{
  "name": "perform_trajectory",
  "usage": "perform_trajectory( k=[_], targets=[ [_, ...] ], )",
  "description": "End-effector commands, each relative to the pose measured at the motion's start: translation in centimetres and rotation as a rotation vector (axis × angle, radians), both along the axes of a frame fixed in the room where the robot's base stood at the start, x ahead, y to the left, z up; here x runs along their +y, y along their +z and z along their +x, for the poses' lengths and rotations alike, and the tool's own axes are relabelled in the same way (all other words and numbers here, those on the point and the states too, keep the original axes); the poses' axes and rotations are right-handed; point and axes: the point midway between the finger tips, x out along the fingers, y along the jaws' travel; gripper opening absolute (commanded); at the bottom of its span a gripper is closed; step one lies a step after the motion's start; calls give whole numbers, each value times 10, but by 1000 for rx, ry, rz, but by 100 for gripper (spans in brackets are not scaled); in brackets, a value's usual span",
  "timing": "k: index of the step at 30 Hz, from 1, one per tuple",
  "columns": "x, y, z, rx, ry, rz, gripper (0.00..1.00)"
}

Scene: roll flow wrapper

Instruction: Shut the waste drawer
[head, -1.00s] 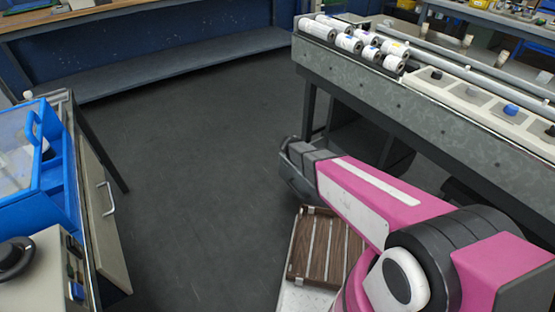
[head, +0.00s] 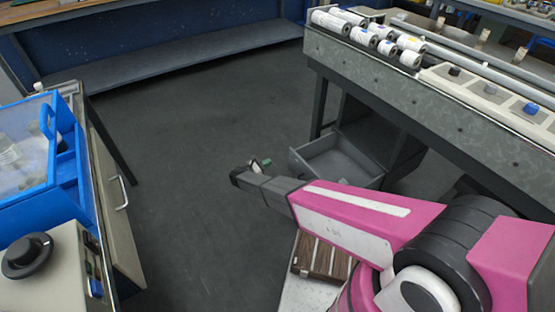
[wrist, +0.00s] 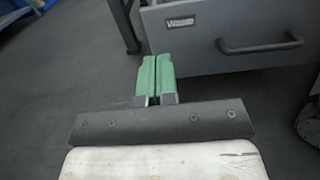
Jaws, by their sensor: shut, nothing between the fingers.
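The waste drawer (head: 338,163) is a grey open-topped box pulled out from a cabinet under the right-hand bench, and it looks empty. In the wrist view its grey front (wrist: 205,58) has a label reading "Waste" (wrist: 180,22) and a dark bar handle (wrist: 260,46). My gripper (head: 262,162) is out in front of the drawer, to its left in the head view. In the wrist view my gripper's green fingers (wrist: 156,72) are together with nothing between them, overlapping the drawer front's left end; contact cannot be told.
The right-hand bench (head: 430,110) carries several white rolls (head: 370,36) and stands on dark legs.

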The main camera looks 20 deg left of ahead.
Motion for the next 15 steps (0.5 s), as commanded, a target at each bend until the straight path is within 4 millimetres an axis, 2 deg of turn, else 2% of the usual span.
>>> perform_trajectory(
  k=[15],
  targets=[
    [-63, 0, 69, 0, -4, 3, 0]
  ],
)
